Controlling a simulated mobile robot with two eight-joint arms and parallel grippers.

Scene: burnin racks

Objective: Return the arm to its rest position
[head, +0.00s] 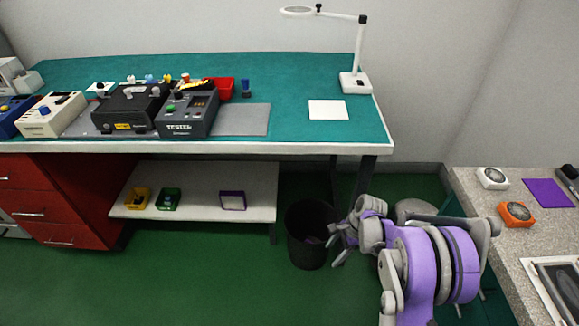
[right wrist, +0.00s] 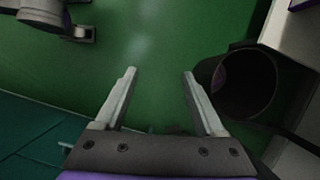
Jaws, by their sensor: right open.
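My right arm comes in at the lower right of the head view, in purple and grey, folded above the floor. Its gripper (head: 340,246) is beside the black waste bin (head: 308,240) and apart from the workbench. In the right wrist view the gripper (right wrist: 160,85) has its two fingers wide apart with nothing between them. Green floor shows behind the fingers.
The green-topped workbench (head: 290,80) carries a tester (head: 187,114), other boxes and a lamp (head: 355,82). A speckled counter (head: 490,215) stands at right, close to my arm. Open floor (head: 200,285) lies at front left.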

